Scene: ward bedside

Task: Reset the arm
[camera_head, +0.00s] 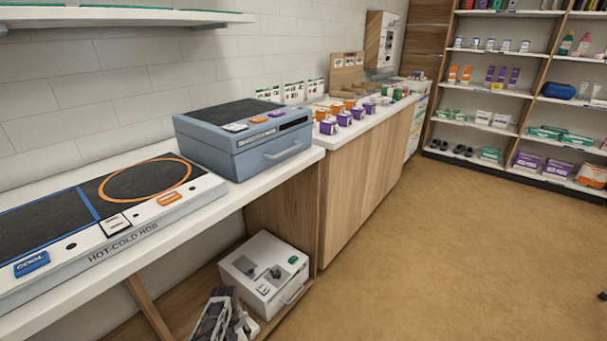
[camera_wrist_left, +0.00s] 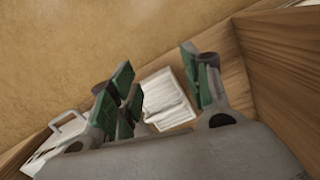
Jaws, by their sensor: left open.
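My left gripper (camera_wrist_left: 160,85) is open in the left wrist view, its green-padded fingers spread wide with nothing held between them. A white item (camera_wrist_left: 168,98) shows beyond the gap between the fingers; I cannot tell whether it touches them. In the head view, my left gripper (camera_head: 222,318) shows at the bottom edge, low beside the wooden shelf under the counter, partly cut off by the frame. My right gripper is in neither view.
A white appliance with a handle (camera_head: 265,272) stands on the low shelf close to my left gripper. Above are the counter with the hot-cold hob (camera_head: 110,215) and a blue-grey case (camera_head: 245,150). Wooden panels (camera_wrist_left: 278,75) stand near the gripper.

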